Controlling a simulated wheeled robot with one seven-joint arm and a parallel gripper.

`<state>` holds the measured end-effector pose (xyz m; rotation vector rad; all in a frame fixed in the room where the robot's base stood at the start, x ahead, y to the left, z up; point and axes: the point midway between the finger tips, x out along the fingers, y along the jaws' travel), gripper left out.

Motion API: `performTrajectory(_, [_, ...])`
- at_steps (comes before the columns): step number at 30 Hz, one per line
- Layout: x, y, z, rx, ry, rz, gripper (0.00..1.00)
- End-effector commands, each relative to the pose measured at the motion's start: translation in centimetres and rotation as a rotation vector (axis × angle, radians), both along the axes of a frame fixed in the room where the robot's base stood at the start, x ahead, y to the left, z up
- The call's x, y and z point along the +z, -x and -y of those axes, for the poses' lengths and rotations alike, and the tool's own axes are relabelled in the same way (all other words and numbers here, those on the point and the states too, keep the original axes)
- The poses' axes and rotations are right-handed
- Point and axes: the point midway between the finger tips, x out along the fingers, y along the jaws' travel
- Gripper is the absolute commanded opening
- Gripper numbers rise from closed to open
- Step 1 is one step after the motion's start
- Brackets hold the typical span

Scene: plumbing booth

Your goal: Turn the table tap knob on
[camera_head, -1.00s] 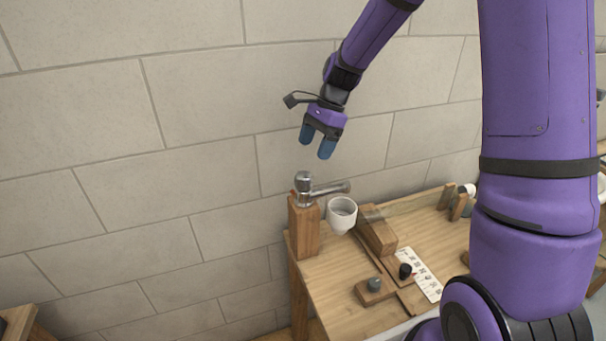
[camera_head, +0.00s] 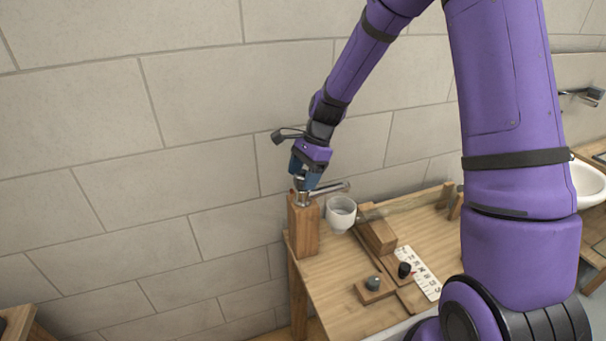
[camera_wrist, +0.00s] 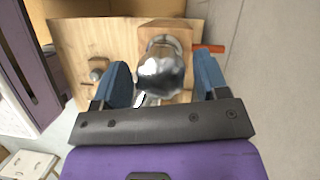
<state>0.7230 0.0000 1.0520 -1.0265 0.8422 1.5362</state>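The table tap is a metal tap on a wooden post (camera_head: 303,228) at the table's back left corner; its spout (camera_head: 330,189) points right over a white cup (camera_head: 341,214). My gripper (camera_head: 304,182) is down over the top of the tap and hides most of the knob in the head view. In the wrist view the shiny round knob (camera_wrist: 160,75) lies between the two blue fingers of my gripper (camera_wrist: 165,85). The fingers are apart, one on each side, with a visible gap at the right finger; contact at the left finger is unclear.
The wooden table (camera_head: 335,290) holds a wooden block (camera_head: 377,236), a dark knob (camera_head: 404,270), a grey knob on a small base (camera_head: 373,283) and a marked white strip (camera_head: 420,272). A tiled wall stands close behind. A white basin (camera_head: 588,185) is at right.

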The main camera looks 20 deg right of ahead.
Motion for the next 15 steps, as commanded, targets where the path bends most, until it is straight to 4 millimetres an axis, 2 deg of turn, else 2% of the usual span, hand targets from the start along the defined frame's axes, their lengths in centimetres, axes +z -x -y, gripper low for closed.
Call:
performTrajectory(1, [0.01, 0.00, 0.00, 0.000, 0.000, 0.000, 0.56])
performTrajectory(5, [0.02, 0.00, 0.01, 0.000, 0.000, 0.000, 0.27])
performTrajectory(15, [0.01, -0.02, 0.00, 0.038, 0.000, 0.000, 0.27])
